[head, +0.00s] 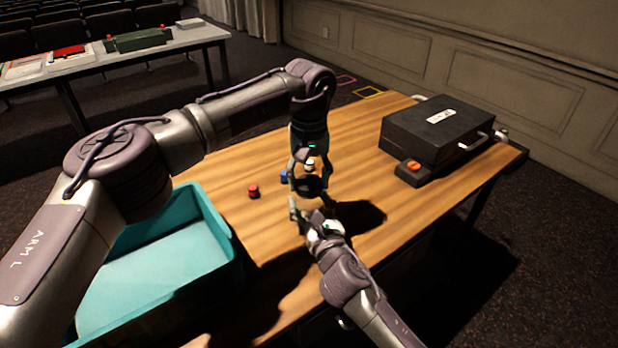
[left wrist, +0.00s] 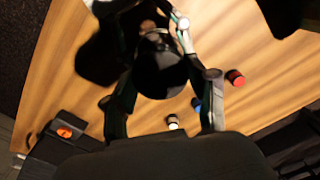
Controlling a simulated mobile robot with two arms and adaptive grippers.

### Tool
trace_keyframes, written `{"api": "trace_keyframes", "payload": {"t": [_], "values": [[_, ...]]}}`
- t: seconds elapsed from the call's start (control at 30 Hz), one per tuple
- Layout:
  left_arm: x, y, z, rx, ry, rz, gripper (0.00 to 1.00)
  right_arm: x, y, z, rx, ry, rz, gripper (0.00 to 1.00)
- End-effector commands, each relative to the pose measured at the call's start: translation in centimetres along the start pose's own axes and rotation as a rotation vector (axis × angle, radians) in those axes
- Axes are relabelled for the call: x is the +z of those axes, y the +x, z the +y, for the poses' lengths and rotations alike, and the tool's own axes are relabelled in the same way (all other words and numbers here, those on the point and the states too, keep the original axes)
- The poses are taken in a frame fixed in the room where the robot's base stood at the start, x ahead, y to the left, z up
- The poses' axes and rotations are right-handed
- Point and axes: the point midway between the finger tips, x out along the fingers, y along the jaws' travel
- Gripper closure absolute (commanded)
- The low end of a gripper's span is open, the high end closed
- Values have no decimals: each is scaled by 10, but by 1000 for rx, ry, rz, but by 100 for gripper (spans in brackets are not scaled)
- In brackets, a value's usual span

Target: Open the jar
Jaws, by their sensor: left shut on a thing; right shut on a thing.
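My left gripper (head: 306,182) reaches down over the table and is shut on the jar's dark round lid (head: 309,187). In the left wrist view the lid (left wrist: 160,75) sits between the left fingers. My right gripper (head: 312,214) comes from the front and is shut on the jar below the lid, above the tabletop. In the left wrist view the right fingers flank the jar (left wrist: 153,38). The jar's body is mostly hidden by the grippers, and I cannot tell whether the lid is loose.
Small red (head: 253,190), blue (head: 284,177) and white (head: 310,164) containers stand on the wooden table (head: 385,205) close to the grippers. A teal bin (head: 160,265) is at the left. A black case (head: 437,130) and a box with an orange button (head: 413,166) are at the right.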

Motion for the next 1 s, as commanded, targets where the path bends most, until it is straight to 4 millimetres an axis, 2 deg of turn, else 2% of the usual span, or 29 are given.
{"api": "trace_keyframes", "payload": {"t": [1.0], "values": [[0,-2,0,2,-2652,-2,84,0,0,0,0,-1,1,100]]}}
